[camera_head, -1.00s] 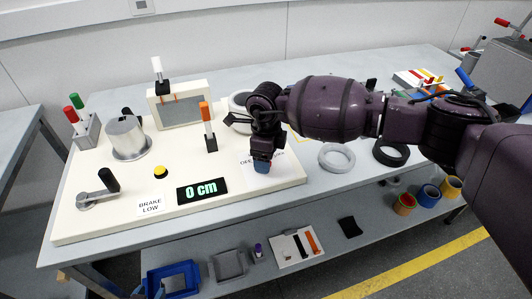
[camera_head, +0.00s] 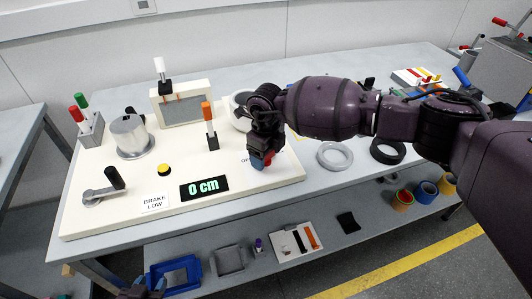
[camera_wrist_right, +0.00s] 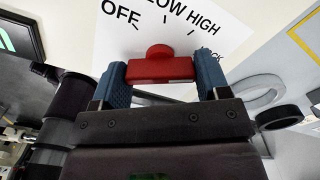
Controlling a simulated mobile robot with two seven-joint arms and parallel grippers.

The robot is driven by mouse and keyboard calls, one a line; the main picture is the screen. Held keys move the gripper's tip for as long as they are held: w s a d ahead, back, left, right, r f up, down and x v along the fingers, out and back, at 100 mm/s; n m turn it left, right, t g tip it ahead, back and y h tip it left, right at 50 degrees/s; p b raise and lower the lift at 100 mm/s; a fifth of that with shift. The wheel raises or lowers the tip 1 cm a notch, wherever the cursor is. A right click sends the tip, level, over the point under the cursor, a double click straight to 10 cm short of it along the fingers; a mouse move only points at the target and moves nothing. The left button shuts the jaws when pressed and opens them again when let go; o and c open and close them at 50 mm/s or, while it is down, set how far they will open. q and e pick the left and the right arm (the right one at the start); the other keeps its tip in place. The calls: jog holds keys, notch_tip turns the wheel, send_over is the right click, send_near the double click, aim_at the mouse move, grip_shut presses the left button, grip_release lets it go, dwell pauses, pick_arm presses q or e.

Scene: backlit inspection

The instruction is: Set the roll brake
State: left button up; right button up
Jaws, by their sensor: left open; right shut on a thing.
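The red knob (camera_wrist_right: 160,68) sits over a white dial label (camera_wrist_right: 190,20) reading OFF, LOW, HIGH and a partly hidden fourth word. My right gripper (camera_head: 262,160) is shut on the knob, with a blue fingertip on each side in the right wrist view. The knob's rounded end points up the picture, towards the LOW side; its exact mark is unclear. A card (camera_head: 155,203) reads BRAKE LOW, and the display (camera_head: 204,188) reads 0 cm. My left gripper (camera_head: 147,289) is open at the bottom edge of the head view, mostly cut off.
The cream panel (camera_head: 110,212) also carries a crank (camera_head: 103,190), a yellow button (camera_head: 164,169), an orange-handled lever (camera_head: 209,125) and a metal cylinder (camera_head: 130,136). Grey (camera_head: 335,155) and black rings (camera_head: 389,151) lie right of it. Bins stand on the shelf below.

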jog(key=o, duration=0.9)
notch_tip(320, 180, up, 11)
jog(key=shift+f, duration=0.1)
dwell(0.4)
